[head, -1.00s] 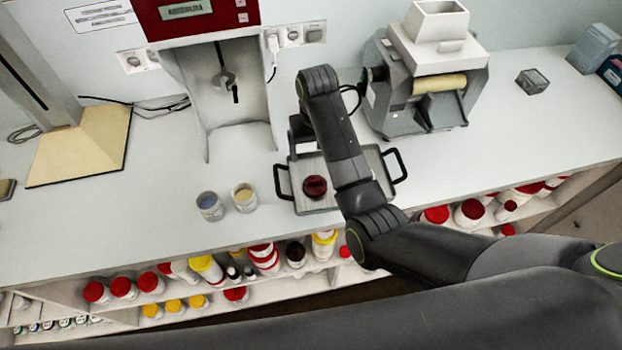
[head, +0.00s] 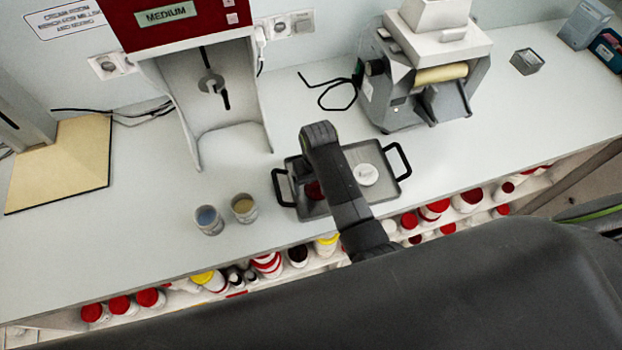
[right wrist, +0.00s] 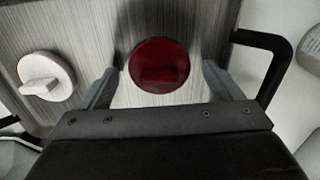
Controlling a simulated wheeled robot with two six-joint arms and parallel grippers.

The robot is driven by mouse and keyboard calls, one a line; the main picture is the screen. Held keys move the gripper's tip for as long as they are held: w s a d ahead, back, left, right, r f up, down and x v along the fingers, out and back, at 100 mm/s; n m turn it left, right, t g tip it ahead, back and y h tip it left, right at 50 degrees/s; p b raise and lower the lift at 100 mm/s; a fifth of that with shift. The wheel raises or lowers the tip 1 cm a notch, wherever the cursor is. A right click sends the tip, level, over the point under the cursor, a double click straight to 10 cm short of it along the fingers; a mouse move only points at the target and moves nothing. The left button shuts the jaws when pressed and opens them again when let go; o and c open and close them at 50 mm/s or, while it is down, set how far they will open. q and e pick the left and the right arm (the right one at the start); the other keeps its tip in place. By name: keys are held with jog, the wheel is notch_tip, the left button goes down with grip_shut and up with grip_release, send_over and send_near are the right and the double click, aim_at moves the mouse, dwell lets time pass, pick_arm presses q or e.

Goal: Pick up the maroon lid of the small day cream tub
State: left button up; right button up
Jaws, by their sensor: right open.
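The maroon lid (right wrist: 159,66) is a round dark-red disc with a raised grip bar. It rests on the grey metal tray (right wrist: 212,22). In the head view the lid (head: 315,190) is partly hidden by my right arm. My right gripper (right wrist: 158,73) is open, with one finger on each side of the lid and a gap showing at both sides. The lid's exact height relative to the fingertips is hard to tell. My left gripper is in neither current view.
A white round lid with a raised bar (head: 366,175) lies on the same tray. The tray has black side handles. Two small cups (head: 209,220) and (head: 243,207) stand left of it. A red-topped machine (head: 205,85) and a roller mill (head: 425,75) stand behind.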

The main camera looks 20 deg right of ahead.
jog(key=shift+w+f, duration=0.2)
jog(key=shift+f, duration=0.1)
jog(key=shift+s+r, duration=0.2)
jog(key=shift+s, duration=0.1)
jog(key=shift+c, duration=0.9)
jog(key=shift+s+d, duration=0.1)
jog(key=shift+s, duration=0.05)
jog(key=c, duration=0.5)
jog(key=shift+c, duration=1.1)
pick_arm(q)
jog(key=shift+w+d, duration=0.1)
pick_arm(e)
jog(key=shift+c, duration=0.3)
pick_arm(q)
jog(key=shift+w, duration=0.15)
